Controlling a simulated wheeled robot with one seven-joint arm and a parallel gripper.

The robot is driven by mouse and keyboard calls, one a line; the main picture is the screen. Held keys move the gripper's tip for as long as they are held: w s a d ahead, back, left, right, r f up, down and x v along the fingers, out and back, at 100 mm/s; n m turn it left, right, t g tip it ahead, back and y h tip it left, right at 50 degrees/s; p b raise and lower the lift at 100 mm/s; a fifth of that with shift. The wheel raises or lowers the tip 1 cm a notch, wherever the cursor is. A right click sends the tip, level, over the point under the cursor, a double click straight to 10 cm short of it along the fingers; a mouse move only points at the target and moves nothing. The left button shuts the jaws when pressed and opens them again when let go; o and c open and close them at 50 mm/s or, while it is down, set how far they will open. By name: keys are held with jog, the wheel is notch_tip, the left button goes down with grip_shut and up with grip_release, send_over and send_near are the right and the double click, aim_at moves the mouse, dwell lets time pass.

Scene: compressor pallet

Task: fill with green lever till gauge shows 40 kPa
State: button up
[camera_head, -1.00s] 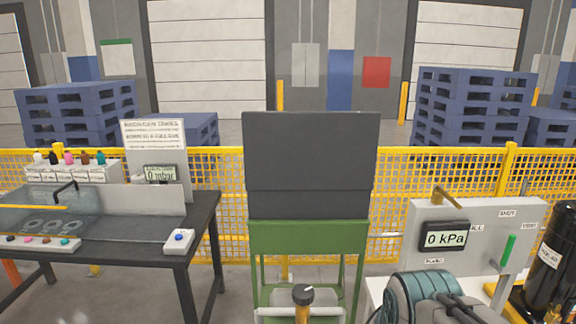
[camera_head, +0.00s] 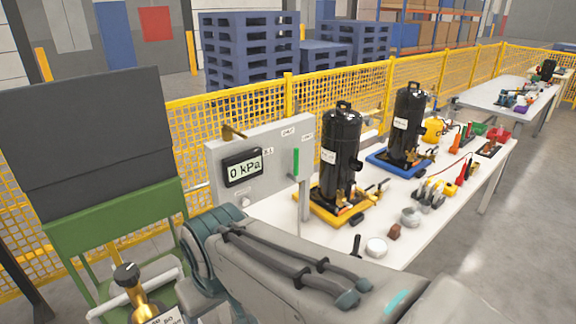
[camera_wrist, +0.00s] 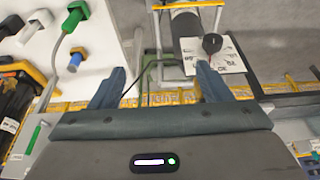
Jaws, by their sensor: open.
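In the head view, the green lever (camera_head: 296,163) stands upright on the right part of a grey panel (camera_head: 270,150). The gauge (camera_head: 244,167) on the same panel reads 0 kPa. My arm crosses the lower middle in front of the panel, and its gripper cannot be made out there. In the wrist view, my gripper (camera_wrist: 158,88) has its two fingers spread wide with nothing held between them. A small green stick at the left edge of the wrist view looks like the lever (camera_wrist: 36,135), well apart from the fingers.
Two black tanks (camera_head: 340,150) stand on trays right of the panel, on a white table (camera_head: 425,225) with several small tools. A green stand (camera_head: 110,225) with a dark board is at left. A brass valve with a black knob (camera_head: 126,274) is low left. A yellow fence runs behind.

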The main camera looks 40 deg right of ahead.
jog(key=c, duration=0.3)
jog(key=shift+w+d, duration=0.2)
jog(key=shift+w, duration=0.1)
jog(key=c, duration=0.5)
jog(key=w+d+m+t+h+b, duration=0.1)
jog(key=w+d+t+h, duration=0.25)
jog(key=w+d, duration=1)
jog(key=w+d+m+t+h+b, duration=0.15)
jog(key=w+d+t, duration=0.35)
jog(key=w+d, duration=0.85)
jog(key=s+d+f+t+y, duration=0.1)
jog(key=s+d+t, duration=0.2)
jog(key=d, duration=0.6)
jog(key=s+d+f+t+y, duration=0.1)
jog(key=s+d+t, duration=0.25)
jog(key=d, duration=0.55)
jog(key=shift+g, duration=0.5)
jog(key=w+d+p, duration=0.1)
jog(key=w, duration=0.3)
jog(key=w+d+p, duration=0.1)
jog(key=w, duration=0.4)
jog(key=w+d+p, duration=0.1)
jog(key=w, duration=0.3)
jog(key=shift+w+f, duration=0.15)
jog(key=shift+w, duration=0.05)
